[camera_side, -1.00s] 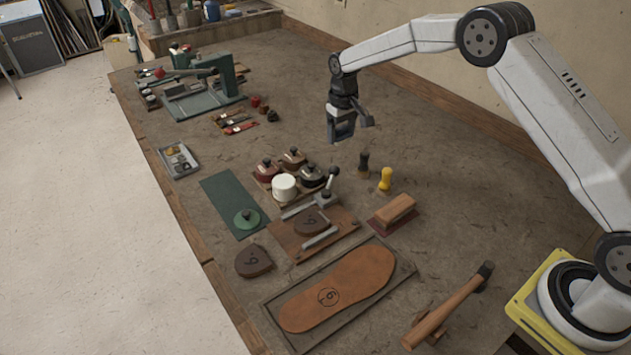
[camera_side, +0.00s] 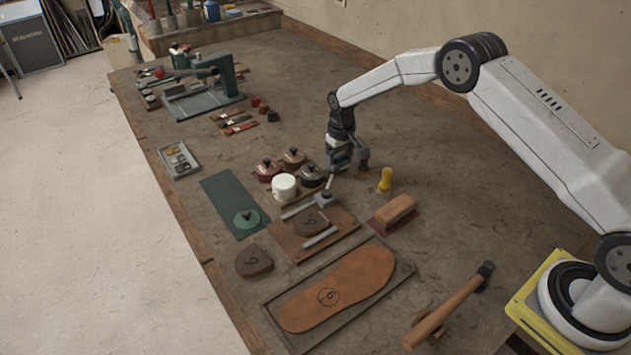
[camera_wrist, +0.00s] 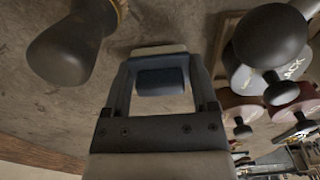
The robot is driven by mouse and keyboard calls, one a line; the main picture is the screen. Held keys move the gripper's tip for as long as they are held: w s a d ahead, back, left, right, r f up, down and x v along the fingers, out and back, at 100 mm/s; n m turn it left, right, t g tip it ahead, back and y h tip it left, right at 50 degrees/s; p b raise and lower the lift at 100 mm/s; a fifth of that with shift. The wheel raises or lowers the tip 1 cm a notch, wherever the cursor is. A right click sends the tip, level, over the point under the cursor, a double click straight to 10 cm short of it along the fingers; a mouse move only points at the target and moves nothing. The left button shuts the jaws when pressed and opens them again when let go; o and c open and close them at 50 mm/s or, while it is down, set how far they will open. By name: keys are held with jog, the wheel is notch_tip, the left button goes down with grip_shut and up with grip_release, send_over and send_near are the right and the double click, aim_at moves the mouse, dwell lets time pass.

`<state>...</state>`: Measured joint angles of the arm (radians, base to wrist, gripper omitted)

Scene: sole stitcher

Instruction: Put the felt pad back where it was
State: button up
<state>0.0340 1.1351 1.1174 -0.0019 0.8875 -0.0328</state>
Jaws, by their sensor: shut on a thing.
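My gripper (camera_side: 347,160) is low over the bench, behind the round-lidded pots, with its jaws pointing down. In the wrist view my gripper (camera_wrist: 160,88) is shut on a small dark blue block with a pale layer at its far face, which I take to be the felt pad (camera_wrist: 161,80). The pad is hard to make out in the side view, and I cannot tell whether it touches the bench. A dark bulb-shaped handle with a brass collar (camera_wrist: 68,52) stands close beside the jaws in the wrist view; my gripper mostly hides it in the side view.
Pots (camera_side: 293,158) and a white jar (camera_side: 284,187) stand close by. A yellow-handled tool (camera_side: 385,180) and a wooden-backed block (camera_side: 393,211) are to the right.

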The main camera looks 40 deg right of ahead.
aim_at(340, 156)
jog(key=shift+f, duration=0.3)
jog(key=shift+f, duration=0.15)
jog(key=o, duration=1.1)
notch_tip(340, 156, up, 12)
jog(key=shift+r, duration=0.2)
dwell(0.4)
